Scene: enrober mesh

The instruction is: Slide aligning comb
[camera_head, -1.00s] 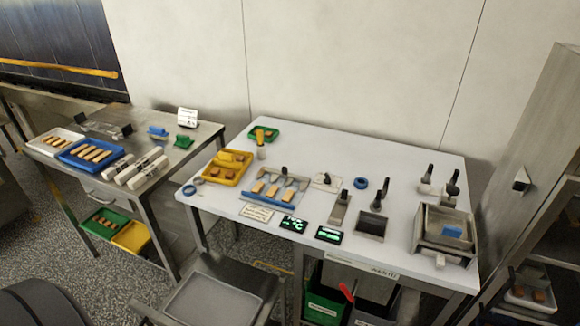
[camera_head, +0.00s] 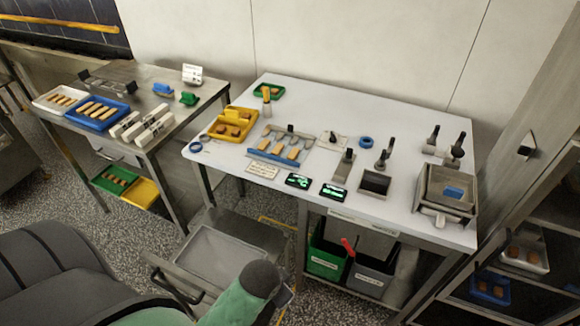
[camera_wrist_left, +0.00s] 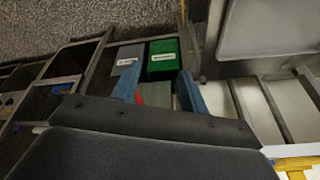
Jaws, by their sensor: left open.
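What looks like the aligning comb (camera_head: 288,132), a row of grey prongs with a dark knob, lies on the steel plate (camera_head: 307,146) on the white table. Several brown bars (camera_head: 279,149) lie at its prongs, with a blue strip (camera_head: 270,158) along the plate's front edge. My left gripper (camera_wrist_left: 160,90) shows two blue fingers, apart and empty, in the left wrist view. In the head view my left arm is low in front of the table, well away from the comb; its fingers are not clear there. My right gripper is not in view.
A yellow tray (camera_head: 214,133) stands left of the plate. Two dark displays (camera_head: 333,191) lie in front, and a steel box (camera_head: 425,193) stands at the right. A steel stand with a tray (camera_head: 205,255) and green and grey bins (camera_head: 324,263) are below the near edge.

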